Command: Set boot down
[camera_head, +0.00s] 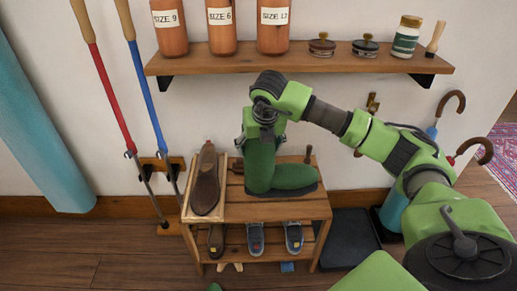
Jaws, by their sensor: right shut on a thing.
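A green boot (262,165) is upright over the right part of the wooden shoe rack's (237,211) top, its toe pointing right. Its dark sole is at or just above the slats; I cannot tell if it touches. My right gripper (262,122) comes from above and is shut on the boot's upper shaft. The fingers are partly hidden against the green shaft. My left gripper is not in view.
A brown shoe (206,180) lies in a framed tray left of the boot. Several shoes sit on the lower shelf. A wall shelf (300,64) with bottles and tins overhangs behind. Two poles lean at left; umbrellas (472,151) stand at right.

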